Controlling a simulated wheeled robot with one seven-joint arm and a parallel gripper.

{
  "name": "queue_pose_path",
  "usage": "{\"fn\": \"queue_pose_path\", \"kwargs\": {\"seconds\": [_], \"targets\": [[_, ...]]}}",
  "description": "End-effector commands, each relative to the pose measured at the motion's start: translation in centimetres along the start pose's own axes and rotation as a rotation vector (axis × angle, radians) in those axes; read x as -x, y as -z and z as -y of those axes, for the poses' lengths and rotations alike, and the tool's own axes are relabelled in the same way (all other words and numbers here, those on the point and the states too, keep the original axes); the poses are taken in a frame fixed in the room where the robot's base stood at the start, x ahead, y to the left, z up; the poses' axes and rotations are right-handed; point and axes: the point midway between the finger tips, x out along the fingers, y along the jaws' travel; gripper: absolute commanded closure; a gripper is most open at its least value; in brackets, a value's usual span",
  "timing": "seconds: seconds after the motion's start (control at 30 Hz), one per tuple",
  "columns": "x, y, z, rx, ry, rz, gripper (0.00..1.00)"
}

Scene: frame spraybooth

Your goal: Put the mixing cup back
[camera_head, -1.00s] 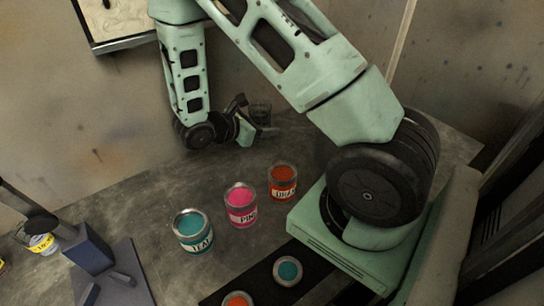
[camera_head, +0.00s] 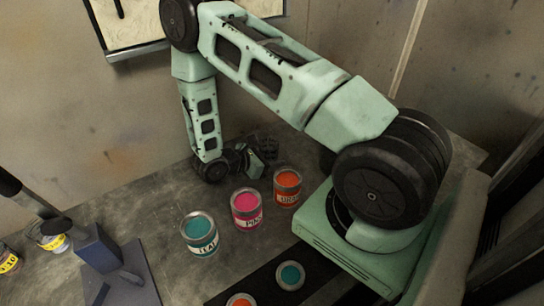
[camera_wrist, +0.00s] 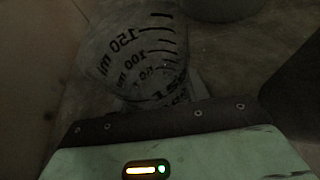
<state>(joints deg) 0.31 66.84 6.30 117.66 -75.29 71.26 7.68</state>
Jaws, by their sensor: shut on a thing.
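The mixing cup is clear, with black measuring marks. It fills the upper middle of the wrist view (camera_wrist: 138,50), where 150 ml and 100 ml marks show. In the head view the cup (camera_head: 268,145) is small and dim, just right of my gripper (camera_head: 256,160). My gripper is shut on the cup near the back of the grey table, behind the paint cans. The fingertips are hard to make out in both views. I cannot tell whether the cup's base touches the table.
Teal (camera_head: 200,236), pink (camera_head: 246,210) and orange (camera_head: 287,188) cans stand in a slanting row close in front of my gripper. A black strip (camera_head: 262,285) in front holds teal and orange round pots. A blue-grey stand (camera_head: 98,249) is at left. The wall is close behind.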

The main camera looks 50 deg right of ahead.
Motion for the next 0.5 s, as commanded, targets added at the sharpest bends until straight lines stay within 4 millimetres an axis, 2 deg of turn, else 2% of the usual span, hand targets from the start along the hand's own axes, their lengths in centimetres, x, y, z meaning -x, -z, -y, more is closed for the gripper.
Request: {"fn": "queue_pose_path", "kwargs": {"seconds": [0.33, 0.37, 0.4, 0.5], "targets": [[-0.18, 0.48, 0.00, 0.000, -0.001, 0.001, 0.80], [-0.12, 0.33, 0.00, 0.000, 0.000, 0.001, 0.47], [-0.11, 0.30, 0.00, 0.000, 0.000, 0.000, 0.35], [-0.13, 0.31, 0.04, 0.000, 0.001, 0.000, 0.33]]}}
